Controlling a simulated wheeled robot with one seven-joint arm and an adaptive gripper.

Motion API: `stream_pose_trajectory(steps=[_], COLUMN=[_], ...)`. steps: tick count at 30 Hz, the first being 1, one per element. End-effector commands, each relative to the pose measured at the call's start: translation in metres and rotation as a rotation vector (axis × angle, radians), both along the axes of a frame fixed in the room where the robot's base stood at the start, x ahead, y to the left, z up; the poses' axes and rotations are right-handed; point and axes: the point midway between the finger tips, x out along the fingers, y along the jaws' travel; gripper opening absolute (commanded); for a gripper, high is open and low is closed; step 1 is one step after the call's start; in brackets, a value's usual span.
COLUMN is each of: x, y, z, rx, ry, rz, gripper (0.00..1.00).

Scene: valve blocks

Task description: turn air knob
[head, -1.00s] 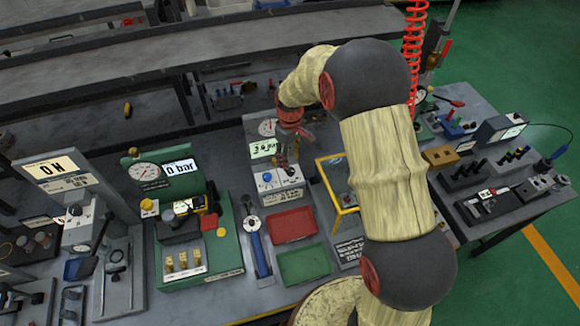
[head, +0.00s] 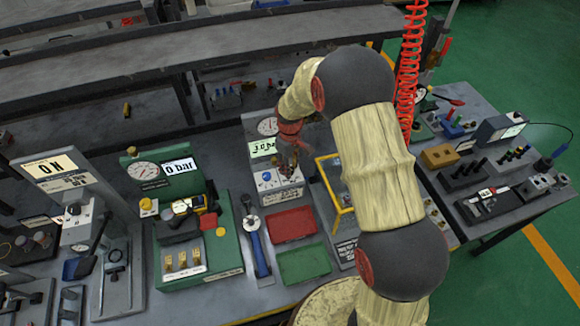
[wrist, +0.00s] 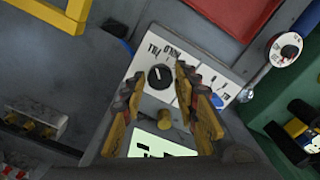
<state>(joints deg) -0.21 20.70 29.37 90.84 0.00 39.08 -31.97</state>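A small box unit with a white front panel (head: 283,187) stands at the table's centre, with a lit display (head: 262,148) above it. A blue knob (head: 267,176) sits at the panel's left; in the wrist view a blue part shows beside the right finger, partly hidden. A brass knob (wrist: 165,118) lies between the fingers, nearer the wrist. My gripper (wrist: 159,76) is open, fingers either side of the black knob's line; contact cannot be told.
A red tray (head: 291,223) and a green tray (head: 303,264) lie in front of the unit. A yellow frame (head: 328,190) stands close on the right. A blue-handled tool (head: 257,245) and a green gauge station (head: 172,230) are to the left.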

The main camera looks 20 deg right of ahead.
Motion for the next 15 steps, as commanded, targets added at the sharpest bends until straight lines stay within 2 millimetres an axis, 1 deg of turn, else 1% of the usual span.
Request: stream_pose_trajectory(steps=[2,15], x=[-0.0001,-0.0001], y=[0.0001,-0.0001], z=[0.0,0.0], rx=[0.0,0.0], ry=[0.0,0.0], rz=[0.0,0.0], gripper=[0.24,0.0])
